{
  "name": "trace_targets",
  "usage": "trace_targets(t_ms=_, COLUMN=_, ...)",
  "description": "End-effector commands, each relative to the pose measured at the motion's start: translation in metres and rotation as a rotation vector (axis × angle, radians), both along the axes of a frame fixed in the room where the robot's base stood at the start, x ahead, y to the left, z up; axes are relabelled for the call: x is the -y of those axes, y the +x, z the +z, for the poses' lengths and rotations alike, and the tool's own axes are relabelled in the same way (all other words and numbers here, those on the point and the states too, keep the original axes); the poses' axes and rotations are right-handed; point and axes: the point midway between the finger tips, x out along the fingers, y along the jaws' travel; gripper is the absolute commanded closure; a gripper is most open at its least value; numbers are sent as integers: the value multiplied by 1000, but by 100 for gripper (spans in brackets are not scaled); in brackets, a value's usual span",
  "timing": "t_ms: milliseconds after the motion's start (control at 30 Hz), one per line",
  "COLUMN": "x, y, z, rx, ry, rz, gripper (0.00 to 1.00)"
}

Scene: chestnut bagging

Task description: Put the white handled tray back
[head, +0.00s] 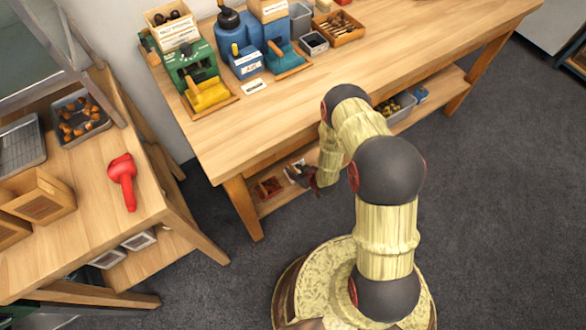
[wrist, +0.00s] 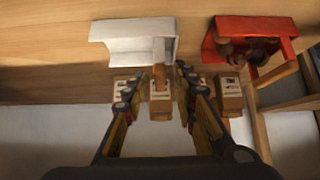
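The white tray (wrist: 112,34) is in the upper middle of the wrist view, on a wooden surface. Its short wooden handle (wrist: 159,76) points toward me. My gripper (wrist: 160,78) is open, with one finger on each side of the handle and visible gaps between. In the head view my gripper (head: 303,176) is at the front of the lower shelf under the large bench. The white tray is mostly hidden there behind my gripper.
A red handled tray (wrist: 218,25) with chestnuts stands to the right of the white one; it also shows on the shelf (head: 268,187). Labelled wooden blocks (wrist: 229,97) line the shelf front. A table with a red scoop (head: 122,180) stands at left. Floor at right is clear.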

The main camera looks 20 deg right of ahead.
Motion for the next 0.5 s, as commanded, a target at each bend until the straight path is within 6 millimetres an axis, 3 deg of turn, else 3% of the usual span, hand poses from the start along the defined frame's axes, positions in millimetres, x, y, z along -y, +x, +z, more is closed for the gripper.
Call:
trace_targets(t_ms=33, x=3, y=-6, z=13, rx=1, ry=0, rz=-3, gripper=72)
trace_targets(t_ms=200, x=12, y=-30, z=39, rx=1, ry=0, rz=-2, gripper=72)
trace_targets(t_ms=500, x=21, y=-59, z=67, rx=1, ry=0, rz=-1, gripper=72)
